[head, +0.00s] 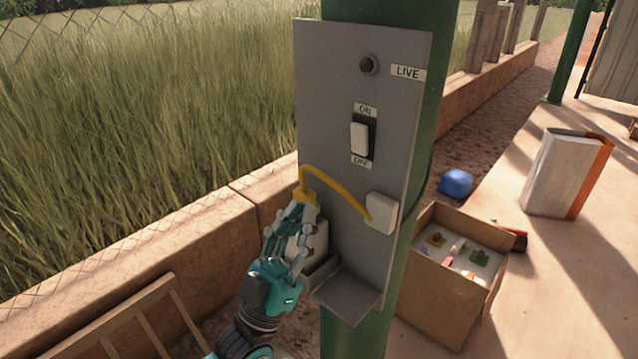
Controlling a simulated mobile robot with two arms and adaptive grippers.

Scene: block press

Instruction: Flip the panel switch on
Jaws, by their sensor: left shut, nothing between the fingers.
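A grey panel (330,110) is fixed to a green post. Its white switch (359,138) sits in a dark slot between an ON label (365,109) above and an OFF label (360,161) below; I cannot tell for certain which way it is set. The round lamp (368,65) beside the LIVE label (407,73) looks dark. My left gripper (304,212) is shut and empty at the panel's lower left, below and left of the switch. Its fingertips are close to the yellow cable's end (306,190); contact is unclear. My right gripper is out of view.
The yellow cable (340,188) arches to a white box (381,213) on the panel. A small grey shelf (347,294) juts out below. A cardboard box (440,302) of small items stands to the right. A low wall (215,228) runs behind. Space before the switch is clear.

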